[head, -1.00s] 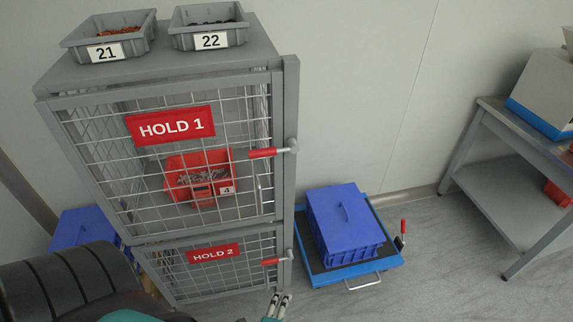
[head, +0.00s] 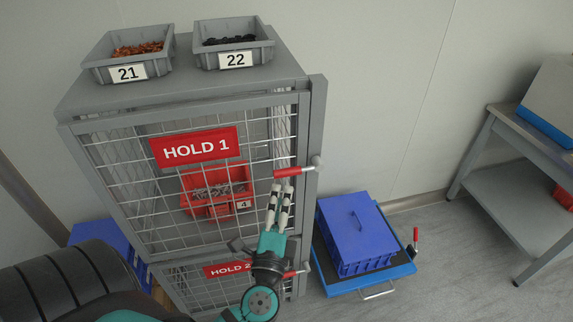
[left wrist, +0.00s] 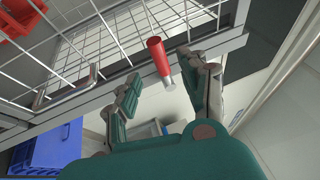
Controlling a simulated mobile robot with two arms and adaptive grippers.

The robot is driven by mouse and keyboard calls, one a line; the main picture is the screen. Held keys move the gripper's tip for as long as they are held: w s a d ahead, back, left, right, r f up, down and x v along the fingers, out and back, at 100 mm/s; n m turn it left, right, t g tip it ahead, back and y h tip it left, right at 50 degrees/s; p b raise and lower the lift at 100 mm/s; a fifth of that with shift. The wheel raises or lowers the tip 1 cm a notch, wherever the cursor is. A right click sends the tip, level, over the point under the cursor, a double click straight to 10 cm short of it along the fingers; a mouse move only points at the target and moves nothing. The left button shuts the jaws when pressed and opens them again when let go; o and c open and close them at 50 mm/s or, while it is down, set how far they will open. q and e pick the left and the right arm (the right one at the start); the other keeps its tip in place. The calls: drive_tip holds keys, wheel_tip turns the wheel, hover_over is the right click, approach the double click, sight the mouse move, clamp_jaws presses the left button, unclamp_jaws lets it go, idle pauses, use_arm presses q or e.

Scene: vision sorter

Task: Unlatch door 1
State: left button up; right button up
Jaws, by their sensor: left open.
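Door 1 (head: 120,180) is the upper wire-mesh door of the grey cage, with a red HOLD 1 sign (head: 195,147); it looks shut. Its latch has a red handle (head: 289,172) lying roughly level at the door's right edge, with a grey pivot on the frame. My left gripper (head: 281,188) is open just below the red handle. In the left wrist view the red handle (left wrist: 158,57) points towards the space between the two fingertips (left wrist: 161,66). I cannot tell whether they touch it. My right gripper is out of view.
Door 2 with a HOLD 2 sign (head: 228,269) is below, partly hidden by my left arm. Bins 21 (head: 128,72) and 22 (head: 236,60) stand on top. A red bin (head: 190,207) is inside. A blue crate (head: 358,230) on a cart (head: 398,272) stands at right.

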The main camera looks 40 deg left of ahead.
sight(286, 176)
use_arm(q)
drive_tip(key=p+x, duration=0.2)
drive_tip(key=x, duration=0.4)
drive_tip(key=shift+w+a+r, duration=0.1)
drive_tip(key=shift+w+r, duration=0.1)
drive_tip(key=shift+w, duration=0.05)
drive_tip(key=shift+w+a, duration=0.3)
drive_tip(key=shift+w, duration=0.4)
clamp_jaws()
